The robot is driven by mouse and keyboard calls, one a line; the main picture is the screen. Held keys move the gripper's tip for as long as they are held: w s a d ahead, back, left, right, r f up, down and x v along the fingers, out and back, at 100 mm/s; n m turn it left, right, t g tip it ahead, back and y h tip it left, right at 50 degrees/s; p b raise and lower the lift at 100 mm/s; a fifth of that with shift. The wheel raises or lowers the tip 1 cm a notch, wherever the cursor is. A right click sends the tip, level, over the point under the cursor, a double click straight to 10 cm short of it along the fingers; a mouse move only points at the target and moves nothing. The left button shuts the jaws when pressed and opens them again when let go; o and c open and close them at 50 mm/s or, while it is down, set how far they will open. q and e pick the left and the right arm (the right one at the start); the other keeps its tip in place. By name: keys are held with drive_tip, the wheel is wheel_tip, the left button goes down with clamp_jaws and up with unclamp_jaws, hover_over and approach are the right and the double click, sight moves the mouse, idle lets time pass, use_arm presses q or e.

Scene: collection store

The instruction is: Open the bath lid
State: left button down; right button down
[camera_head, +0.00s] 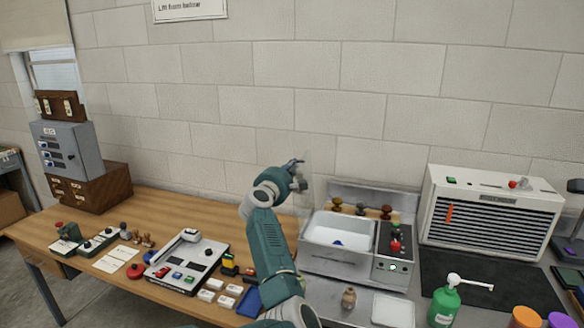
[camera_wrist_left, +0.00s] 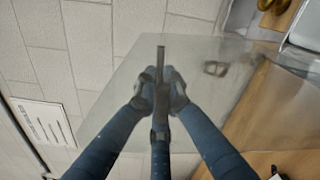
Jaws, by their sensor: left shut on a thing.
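The bath (camera_head: 338,232) is a white basin set in a grey metal unit at the centre right in the head view. Its top is uncovered and a small blue thing lies inside. The lid (camera_head: 306,188) is a clear sheet, standing steeply raised at the bath's left side. It shows as a transparent pane in the left wrist view (camera_wrist_left: 205,52). My left gripper (camera_head: 297,172) is shut on the lid near its upper part; its fingers show in the left wrist view (camera_wrist_left: 158,88). The exact grip point is hard to see through the clear sheet. My right gripper is out of view.
A control panel (camera_head: 394,245) with a red knob adjoins the bath, and several stamps (camera_head: 360,209) stand behind it. A small jar (camera_head: 349,297) and a white tray (camera_head: 393,310) are in front. A green pump bottle (camera_head: 444,305) stands at right. The block wall is close behind.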

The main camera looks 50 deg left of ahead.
sight(298, 192)
use_arm(q)
drive_tip(key=shift+a+r, duration=0.1)
drive_tip(key=shift+r, duration=0.2)
drive_tip(key=c, duration=2)
unclamp_jaws()
drive_tip(key=shift+o, duration=0.7)
drive_tip(key=shift+w+f, duration=0.15)
drive_tip(key=shift+f, duration=0.15)
drive_tip(key=v, duration=1.2)
drive_tip(key=shift+f, duration=0.1)
